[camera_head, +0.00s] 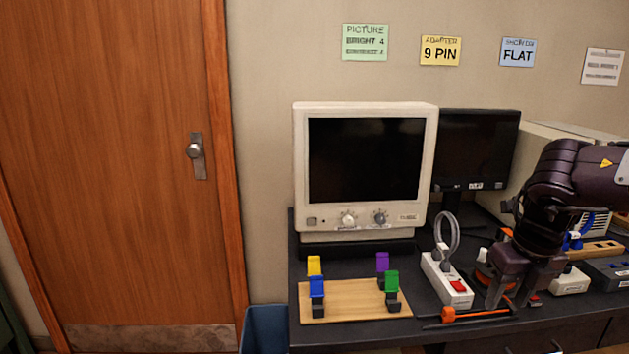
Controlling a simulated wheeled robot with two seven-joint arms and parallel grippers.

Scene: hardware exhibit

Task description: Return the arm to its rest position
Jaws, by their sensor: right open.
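My right arm comes in from the right edge, over the right part of the dark table (422,334). My right gripper (510,301) points down and its fingers are apart. It is low over the table, just right of a white power strip (446,280) with a red switch. An orange object partly shows behind the fingers, and I cannot tell whether they touch it. My left gripper and left arm are not in view.
A beige monitor (365,160) and a black flat screen (476,150) stand at the back. A wooden board (345,308) holds coloured clips. An orange-handled tool (470,314) lies at the front edge. A blue bin (264,328) stands left of the table. Clutter crowds the right.

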